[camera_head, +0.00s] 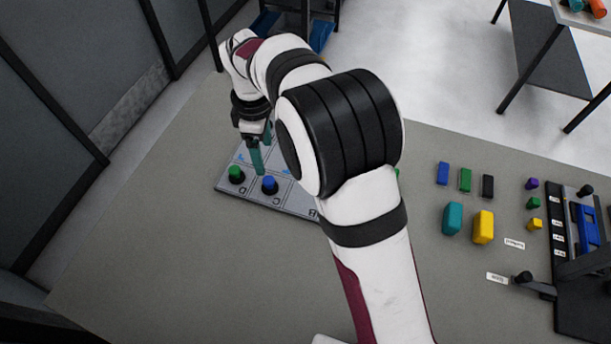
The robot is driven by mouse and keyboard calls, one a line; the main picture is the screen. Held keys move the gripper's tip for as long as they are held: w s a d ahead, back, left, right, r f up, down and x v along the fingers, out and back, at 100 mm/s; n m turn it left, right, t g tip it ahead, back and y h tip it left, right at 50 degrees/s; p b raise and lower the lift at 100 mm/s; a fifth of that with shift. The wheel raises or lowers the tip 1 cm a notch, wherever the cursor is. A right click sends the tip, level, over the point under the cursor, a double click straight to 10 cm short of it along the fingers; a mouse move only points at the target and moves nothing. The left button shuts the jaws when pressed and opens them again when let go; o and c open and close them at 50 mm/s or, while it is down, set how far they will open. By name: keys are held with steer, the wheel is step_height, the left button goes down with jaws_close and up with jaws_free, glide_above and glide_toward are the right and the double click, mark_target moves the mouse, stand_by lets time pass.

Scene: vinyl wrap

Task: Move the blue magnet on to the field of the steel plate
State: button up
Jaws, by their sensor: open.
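The steel plate (294,200) is a grey board with lined, lettered squares at the left of the table. My arm hides its right part. The blue magnet (269,184), with a dark base, stands upright in a square near the plate's front edge. A green magnet (236,174) of the same kind stands just left of it. My gripper (261,155) has teal fingers pointing down over the plate, close behind the blue magnet in the picture. It is open and holds nothing that I can see. I cannot tell whether a finger touches the magnet.
At the right stand blue (442,173), green (465,180) and black (487,186) blocks, with teal (453,218) and yellow (483,227) blocks in front. A dark fixture (585,290) fills the right edge. The table's front left (180,260) is clear.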

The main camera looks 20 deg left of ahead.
steer(key=s+d+r+m, duration=0.2)
steer(key=d+r+m, duration=0.1)
steer(key=d+m, duration=0.3)
steer(key=s+d+r+m+y, duration=0.1)
steer(key=s+d+r+m, duration=0.25)
steer(key=d, duration=0.45)
steer(key=s+d+r+m, duration=0.1)
steer(key=d+r+m, duration=0.25)
steer(key=d, duration=0.35)
steer(key=s+d+f+m, duration=0.1)
steer(key=s+d+m, duration=0.3)
steer(key=s+m, duration=0.2)
steer(key=s+d+f+m, duration=0.1)
steer(key=s+d+m, duration=0.3)
steer(key=s+m, duration=0.3)
steer(key=shift+s+y, duration=0.4)
steer(key=shift+s, duration=0.45)
